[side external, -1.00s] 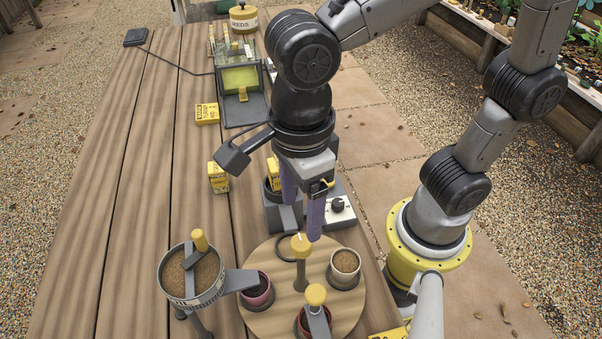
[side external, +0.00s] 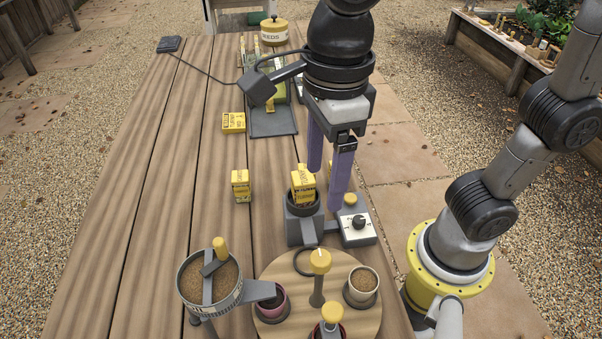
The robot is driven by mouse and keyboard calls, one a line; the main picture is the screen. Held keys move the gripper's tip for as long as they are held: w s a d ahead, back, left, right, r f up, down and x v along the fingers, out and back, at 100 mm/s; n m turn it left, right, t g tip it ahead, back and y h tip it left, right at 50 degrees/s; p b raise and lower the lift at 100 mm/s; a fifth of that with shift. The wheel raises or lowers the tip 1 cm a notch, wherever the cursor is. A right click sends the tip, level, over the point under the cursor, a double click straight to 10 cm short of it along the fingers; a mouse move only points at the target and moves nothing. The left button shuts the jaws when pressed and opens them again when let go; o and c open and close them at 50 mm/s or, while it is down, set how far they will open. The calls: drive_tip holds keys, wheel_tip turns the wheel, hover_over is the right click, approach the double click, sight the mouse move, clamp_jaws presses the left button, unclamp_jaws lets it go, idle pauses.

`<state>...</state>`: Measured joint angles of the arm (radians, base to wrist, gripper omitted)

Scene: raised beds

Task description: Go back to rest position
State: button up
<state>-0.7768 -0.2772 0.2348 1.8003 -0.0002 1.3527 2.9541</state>
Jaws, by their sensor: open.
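My gripper (side external: 327,178) points down with its two purple fingers apart and nothing between them. It hangs at the right side of the wooden table (side external: 150,190), behind the round wooden board. A yellow seed packet (side external: 303,186) stands in a dark cup-shaped holder (side external: 304,228), left of and near the fingers. The fingers look clear of the packet, though the exact gap in depth cannot be told. A bit of another yellow item shows behind the fingers.
A control box with a black knob (side external: 358,222) stands below the fingers. The round board (side external: 345,264) carries pots and yellow-knobbed tools. A soil sieve (side external: 208,282) is at front left. Yellow packets (side external: 240,185) (side external: 233,122) and a seed tin (side external: 274,32) stand farther back. The table's left side is clear.

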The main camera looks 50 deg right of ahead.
drive_tip(key=d+t, duration=0.2)
drive_tip(key=d, duration=1)
drive_tip(key=s+d+f+n+t, duration=0.1)
drive_tip(key=d+f+n, duration=0.1)
drive_tip(key=n, duration=1)
drive_tip(key=s+d+f+n+t, duration=0.1)
drive_tip(key=d+n, duration=0.3)
drive_tip(key=n, duration=0.9)
drive_tip(key=shift+s+d+f+t, duration=0.4)
drive_tip(key=shift+f+t, duration=0.3)
drive_tip(key=shift+f, duration=0.1)
